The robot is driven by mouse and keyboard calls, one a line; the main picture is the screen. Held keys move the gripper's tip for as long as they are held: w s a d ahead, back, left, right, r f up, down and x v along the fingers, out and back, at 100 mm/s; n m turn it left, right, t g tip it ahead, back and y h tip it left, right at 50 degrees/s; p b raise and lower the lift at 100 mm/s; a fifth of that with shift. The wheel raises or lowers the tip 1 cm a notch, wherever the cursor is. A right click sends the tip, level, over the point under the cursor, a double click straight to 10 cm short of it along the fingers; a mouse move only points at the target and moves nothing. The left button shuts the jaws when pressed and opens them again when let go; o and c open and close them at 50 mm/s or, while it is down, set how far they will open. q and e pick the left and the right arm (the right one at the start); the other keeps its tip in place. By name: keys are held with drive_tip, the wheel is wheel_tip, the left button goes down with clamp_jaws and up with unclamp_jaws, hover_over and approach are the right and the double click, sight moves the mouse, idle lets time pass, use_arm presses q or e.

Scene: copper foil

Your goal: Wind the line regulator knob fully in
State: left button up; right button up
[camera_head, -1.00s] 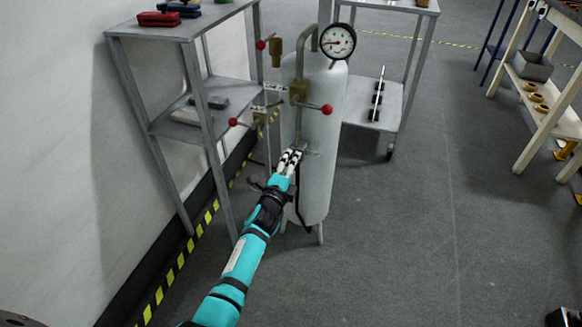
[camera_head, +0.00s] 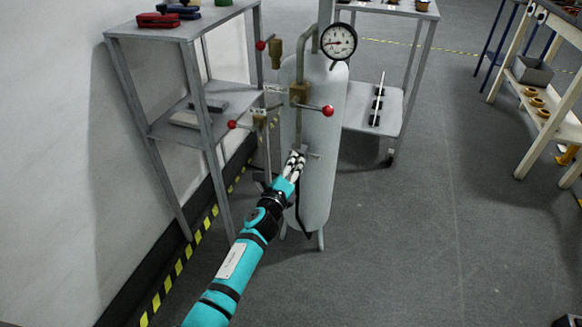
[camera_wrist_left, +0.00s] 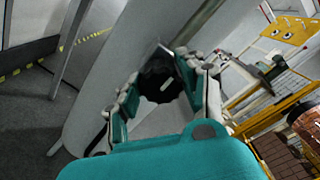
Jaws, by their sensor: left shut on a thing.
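The line regulator knob (camera_wrist_left: 160,82) is a dark, scalloped knob in front of the white cylinder. In the left wrist view it sits between the two fingers of my left gripper (camera_wrist_left: 158,92), which is shut on it. In the head view the left gripper (camera_head: 297,160) is at the front of the white tank (camera_head: 318,175), below the brass valve, and its fingers hide the knob. My right gripper is not in view.
A pressure gauge (camera_head: 338,41) tops the tank. Red-ended levers (camera_head: 327,111) stick out beside the brass fittings above my gripper. A grey shelf (camera_head: 190,30) stands at left, and a trolley (camera_head: 388,108) behind.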

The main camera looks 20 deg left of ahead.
use_arm(q)
drive_tip(key=o, duration=1.2)
drive_tip(key=shift+f, duration=0.1)
drive_tip(key=shift+s, duration=0.2)
drive_tip(key=s, duration=1.1)
drive_tip(key=shift+s+a, duration=0.25)
drive_tip(key=shift+a, duration=0.05)
